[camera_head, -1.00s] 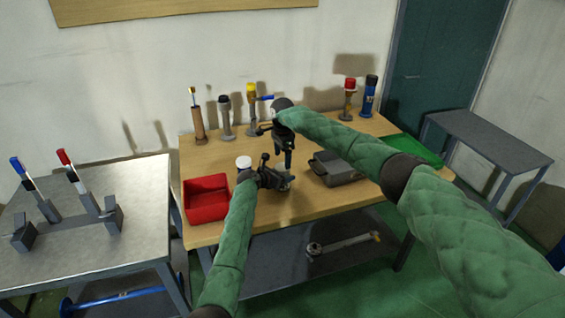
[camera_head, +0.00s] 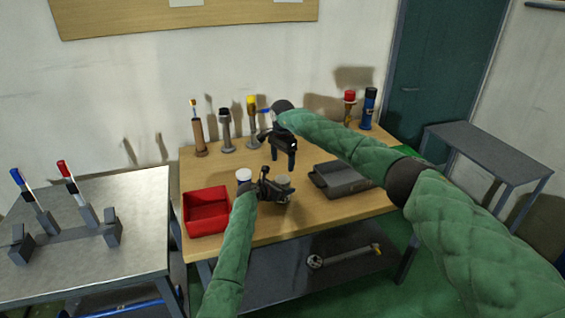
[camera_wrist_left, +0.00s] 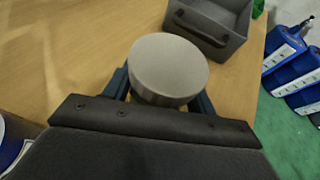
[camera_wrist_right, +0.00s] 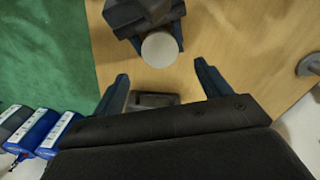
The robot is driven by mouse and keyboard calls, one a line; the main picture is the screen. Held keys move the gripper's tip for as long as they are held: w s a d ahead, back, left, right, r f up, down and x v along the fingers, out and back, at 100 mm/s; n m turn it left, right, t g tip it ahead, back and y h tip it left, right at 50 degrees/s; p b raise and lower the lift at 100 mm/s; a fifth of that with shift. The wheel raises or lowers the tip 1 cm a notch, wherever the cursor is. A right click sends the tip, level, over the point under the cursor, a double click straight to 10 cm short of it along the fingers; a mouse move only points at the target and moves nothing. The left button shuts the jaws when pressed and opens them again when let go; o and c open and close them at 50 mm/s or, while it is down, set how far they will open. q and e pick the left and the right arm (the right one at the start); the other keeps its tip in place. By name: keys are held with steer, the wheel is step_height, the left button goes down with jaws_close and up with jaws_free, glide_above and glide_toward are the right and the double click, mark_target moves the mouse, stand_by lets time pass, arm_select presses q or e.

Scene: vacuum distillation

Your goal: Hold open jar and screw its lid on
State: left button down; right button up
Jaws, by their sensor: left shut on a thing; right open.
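A jar with a flat, round, pale grey-beige top (camera_head: 284,181) is at the front middle of the wooden table. My left gripper (camera_head: 277,189) is shut around it. In the left wrist view the round lid-like top (camera_wrist_left: 168,65) covers the jar between the fingers, level as far as I can see. I cannot tell how tightly it sits. My right gripper (camera_head: 284,158) is open and empty, above and behind the jar, apart from it. In the right wrist view its fingers (camera_wrist_right: 163,88) are spread, and the jar top (camera_wrist_right: 160,49) lies beyond them.
A grey box (camera_head: 338,180) lies to the right. Several upright tools in stands (camera_head: 226,130) line the back. Bare table (camera_head: 235,162) lies between.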

mark_target(282, 179)
steer(key=shift+f, duration=4.05)
steer(key=c, duration=1.1)
steer(key=shift+o, duration=0.2)
steer(key=shift+m, duration=0.3)
steer(key=m, duration=0.6)
steer(key=o, duration=1.1)
steer(key=shift+c, duration=0.2)
